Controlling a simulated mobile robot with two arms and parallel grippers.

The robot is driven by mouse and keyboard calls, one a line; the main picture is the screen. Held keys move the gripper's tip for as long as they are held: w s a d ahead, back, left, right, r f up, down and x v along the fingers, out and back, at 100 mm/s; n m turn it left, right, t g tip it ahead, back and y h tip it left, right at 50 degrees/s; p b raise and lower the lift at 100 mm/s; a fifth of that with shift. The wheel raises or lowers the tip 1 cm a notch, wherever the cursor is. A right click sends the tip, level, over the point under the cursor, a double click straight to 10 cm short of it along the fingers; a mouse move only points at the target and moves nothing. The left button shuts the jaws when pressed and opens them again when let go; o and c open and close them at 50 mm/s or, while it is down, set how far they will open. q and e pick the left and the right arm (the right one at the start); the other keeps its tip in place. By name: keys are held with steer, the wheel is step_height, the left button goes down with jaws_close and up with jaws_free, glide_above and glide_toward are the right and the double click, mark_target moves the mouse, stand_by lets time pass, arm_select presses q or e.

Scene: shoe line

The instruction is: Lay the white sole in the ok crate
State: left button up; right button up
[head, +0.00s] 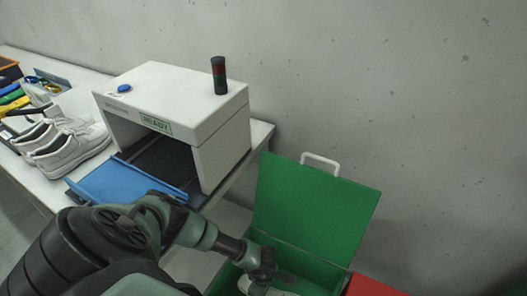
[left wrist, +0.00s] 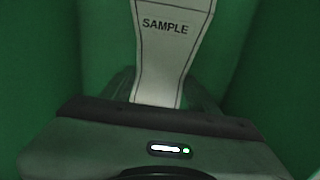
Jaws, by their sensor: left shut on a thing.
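The white sole (left wrist: 165,45), printed with the word SAMPLE, is between the fingers of my left gripper (left wrist: 165,98) in the left wrist view. Its far end runs out of the top of that view. In the head view my left gripper (head: 262,276) is low in the open green crate (head: 318,268), with a white bit of the sole (head: 246,285) showing beside it. Green crate walls (left wrist: 45,50) surround the sole in the left wrist view. I cannot tell whether the sole touches the crate floor. No ok mark shows on the crate. My right gripper is out of view.
The green lid (head: 312,205) stands open behind the crate. A red box (head: 372,286) is close at its right. A white machine (head: 170,95) with a blue tray (head: 125,180) stands on the table, beside white shoes (head: 65,145). A concrete wall is behind.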

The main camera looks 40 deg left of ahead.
arm_select(q)
steer(key=o, duration=1.7)
step_height(320, 180, up, 8)
steer(key=shift+f+p, duration=0.1)
steer(key=shift+p, duration=0.2)
